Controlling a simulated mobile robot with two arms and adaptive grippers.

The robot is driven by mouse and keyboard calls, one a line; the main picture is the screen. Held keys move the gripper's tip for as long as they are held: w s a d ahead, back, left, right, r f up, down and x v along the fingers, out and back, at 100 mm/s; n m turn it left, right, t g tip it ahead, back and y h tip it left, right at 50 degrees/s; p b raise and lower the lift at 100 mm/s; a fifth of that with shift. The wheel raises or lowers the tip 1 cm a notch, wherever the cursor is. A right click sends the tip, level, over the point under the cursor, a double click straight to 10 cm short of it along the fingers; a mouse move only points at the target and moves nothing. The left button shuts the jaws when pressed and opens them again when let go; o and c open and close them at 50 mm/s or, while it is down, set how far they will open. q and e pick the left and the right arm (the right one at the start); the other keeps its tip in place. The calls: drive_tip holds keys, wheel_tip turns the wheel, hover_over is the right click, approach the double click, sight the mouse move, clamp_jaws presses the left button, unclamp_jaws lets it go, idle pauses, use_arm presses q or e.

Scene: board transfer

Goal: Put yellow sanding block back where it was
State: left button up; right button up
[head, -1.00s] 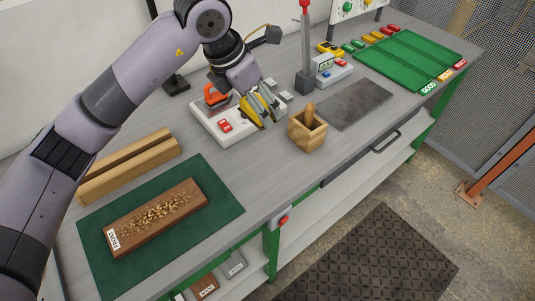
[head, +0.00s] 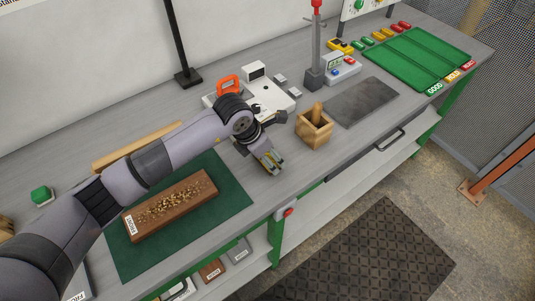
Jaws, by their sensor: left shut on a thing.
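My left gripper (head: 269,162) points down over the grey bench, just right of the green mat (head: 236,187) and in front of the white tray. My right gripper is not in view.
A wooden box (head: 315,136) with a handle sticking up stands right of the gripper. A dark grey plate (head: 362,102) and a green tray (head: 415,60) lie farther right.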

use_arm(q)
drive_tip(key=shift+f, duration=0.65)
drive_tip(key=shift+f, duration=0.2)
drive_tip(key=o, duration=1)
drive_tip(key=shift+r, duration=0.1)
drive_tip(key=shift+r, duration=0.1)
